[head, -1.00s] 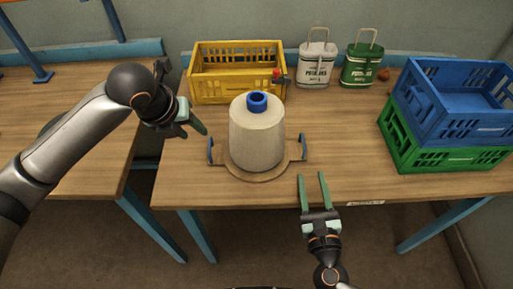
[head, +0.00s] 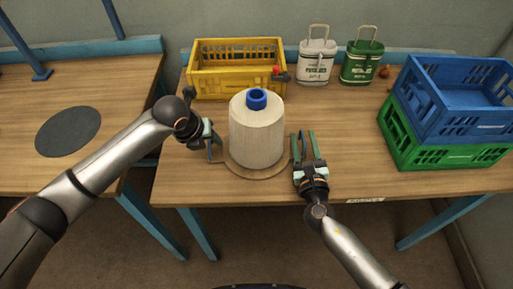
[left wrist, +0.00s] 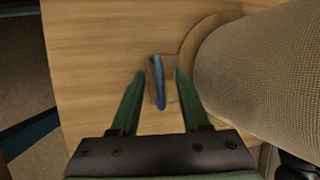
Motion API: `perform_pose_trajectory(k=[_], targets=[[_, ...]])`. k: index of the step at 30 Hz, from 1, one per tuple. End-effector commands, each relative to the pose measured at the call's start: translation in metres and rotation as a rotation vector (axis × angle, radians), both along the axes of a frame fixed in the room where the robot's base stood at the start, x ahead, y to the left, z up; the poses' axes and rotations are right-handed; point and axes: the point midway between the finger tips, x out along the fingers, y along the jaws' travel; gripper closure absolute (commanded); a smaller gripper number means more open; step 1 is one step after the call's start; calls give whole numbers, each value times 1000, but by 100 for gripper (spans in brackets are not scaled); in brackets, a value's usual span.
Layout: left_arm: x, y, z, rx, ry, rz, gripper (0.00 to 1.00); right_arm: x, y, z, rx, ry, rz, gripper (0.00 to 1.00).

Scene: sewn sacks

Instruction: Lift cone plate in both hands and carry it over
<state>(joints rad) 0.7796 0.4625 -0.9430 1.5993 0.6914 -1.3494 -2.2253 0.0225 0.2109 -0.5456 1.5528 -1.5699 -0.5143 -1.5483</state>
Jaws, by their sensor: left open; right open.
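The cone plate (head: 262,174) is a round wooden board with a blue handle at each side, lying on the right-hand table. A large cream yarn cone (head: 256,138) with a blue top stands upright on it. My left gripper (head: 216,146) is open at the plate's left handle. In the left wrist view the blue handle (left wrist: 158,83) lies between the open fingertips (left wrist: 158,78), not gripped. My right gripper (head: 304,143) is open at the plate's right side. Its fingers largely hide the right handle, so I cannot tell whether they touch it.
A yellow crate (head: 203,84) stands behind the cone. A blue crate (head: 440,104) sits on a green crate (head: 412,150) at right. A dark round mat (head: 68,131) lies on the left table, across a gap.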

Motion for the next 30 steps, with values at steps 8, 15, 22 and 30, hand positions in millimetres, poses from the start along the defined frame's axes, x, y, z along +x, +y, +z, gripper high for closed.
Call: perform_pose_trajectory(k=[8,15,22,30], targets=[[1,-1,-2,-1,0,-1,54,3,0,0,1,0,0,54],[1,-1,-2,-1,0,-1,74,2,0,0,1,0,0,74],[1,0,-2,0,0,0,100,2,0,0,1,0,0,100],[1,0,-2,0,-1,0,100,2,0,0,0,1,-1,100]])
